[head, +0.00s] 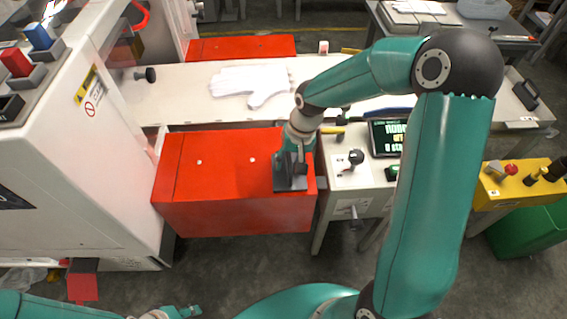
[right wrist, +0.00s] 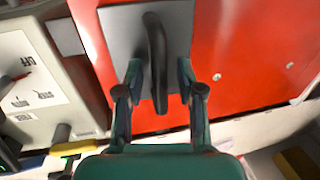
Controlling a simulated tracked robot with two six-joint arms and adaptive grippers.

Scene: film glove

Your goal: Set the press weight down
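The press weight (head: 290,184) is a dark grey plate with a black handle. It lies on top of the red box (head: 225,165), near its right end. In the right wrist view the plate (right wrist: 120,35) and its upright handle (right wrist: 156,60) show clearly. My right gripper (right wrist: 160,80) is at the handle, with one finger on each side. The fingers look parted, with a gap beside the handle. In the head view my right gripper (head: 295,165) is above the plate and partly hides it. My left gripper (head: 180,312) shows only partly at the bottom edge.
White gloves (head: 250,82) lie on the pale bench behind the red box. A white machine (head: 75,170) stands at the left. A yellow button box (head: 520,183) is at the right.

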